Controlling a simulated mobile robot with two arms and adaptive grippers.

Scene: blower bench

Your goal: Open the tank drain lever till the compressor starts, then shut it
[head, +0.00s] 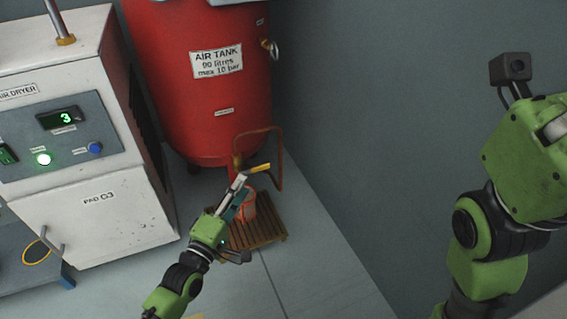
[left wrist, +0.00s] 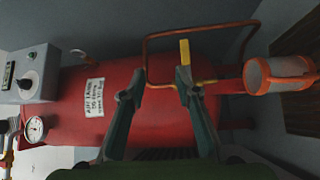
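The red air tank (head: 215,110) stands at the back; its side fills the left wrist view (left wrist: 75,110). The yellow drain lever (head: 258,168) sits low under the tank by a bent copper pipe (head: 281,160). In the left wrist view the lever (left wrist: 185,52) shows just past one fingertip. My left gripper (head: 241,181) is close to the lever. Its two fingers (left wrist: 157,84) are apart with nothing seen between them but pipe and tank behind; I cannot tell whether one touches the lever. My right arm is at the right; its gripper is out of view.
An orange-rimmed clear pot (left wrist: 280,75) stands on a wooden pallet (head: 270,231) below the drain. The white air dryer (head: 100,215) with its lit panel (head: 60,135) is at the left. A pressure gauge (left wrist: 35,129) shows in the left wrist view. The grey wall is close at right.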

